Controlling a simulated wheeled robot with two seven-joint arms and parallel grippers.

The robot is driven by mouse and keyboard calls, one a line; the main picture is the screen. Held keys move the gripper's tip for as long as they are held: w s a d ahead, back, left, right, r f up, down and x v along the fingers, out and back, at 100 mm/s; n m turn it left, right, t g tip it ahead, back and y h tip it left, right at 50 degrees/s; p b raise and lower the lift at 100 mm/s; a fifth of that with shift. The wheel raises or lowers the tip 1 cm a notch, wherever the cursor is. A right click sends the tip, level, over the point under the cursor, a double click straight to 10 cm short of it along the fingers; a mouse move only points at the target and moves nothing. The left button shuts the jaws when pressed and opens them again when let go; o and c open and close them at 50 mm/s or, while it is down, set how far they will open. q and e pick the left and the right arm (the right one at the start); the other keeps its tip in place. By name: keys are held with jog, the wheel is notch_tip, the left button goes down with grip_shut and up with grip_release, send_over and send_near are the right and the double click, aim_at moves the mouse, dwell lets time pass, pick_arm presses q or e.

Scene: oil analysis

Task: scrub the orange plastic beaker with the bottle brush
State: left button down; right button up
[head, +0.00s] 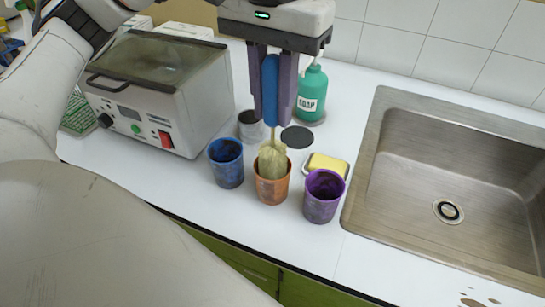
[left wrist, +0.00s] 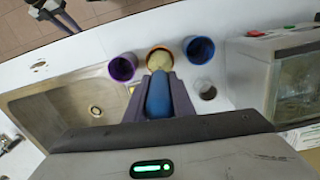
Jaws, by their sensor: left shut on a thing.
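My left gripper (head: 270,112) is shut on the blue handle of the bottle brush (head: 271,92), which points straight down. Its pale yellowish bristles (head: 272,160) are at the mouth of the orange plastic beaker (head: 272,190), with the lower part hidden inside it. The beaker stands upright on the white counter. In the left wrist view the bristles (left wrist: 160,62) show within the orange rim (left wrist: 151,52), below the gripper (left wrist: 160,85). What looks like my right gripper (left wrist: 55,12) shows at the top left of that view, far from the beaker; its opening is unclear.
A blue beaker (head: 227,165) stands left of the orange one and a purple beaker (head: 323,197) right. Behind are a yellow sponge (head: 327,165), green soap bottle (head: 312,92), grey cup (head: 250,127) and black disc (head: 297,137). A machine (head: 165,95) is left, a sink (head: 455,150) right.

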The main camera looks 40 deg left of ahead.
aim_at(273, 121)
pick_arm(q)
jog(key=shift+f, duration=0.1)
notch_tip(273, 121, down, 4)
jog(key=b, duration=0.3)
jog(key=shift+r, duration=0.35)
notch_tip(273, 121, up, 4)
jog(key=p, duration=0.3)
jog(key=shift+f+p, duration=0.2)
jog(key=shift+p, duration=0.2)
jog(key=shift+f, duration=0.25)
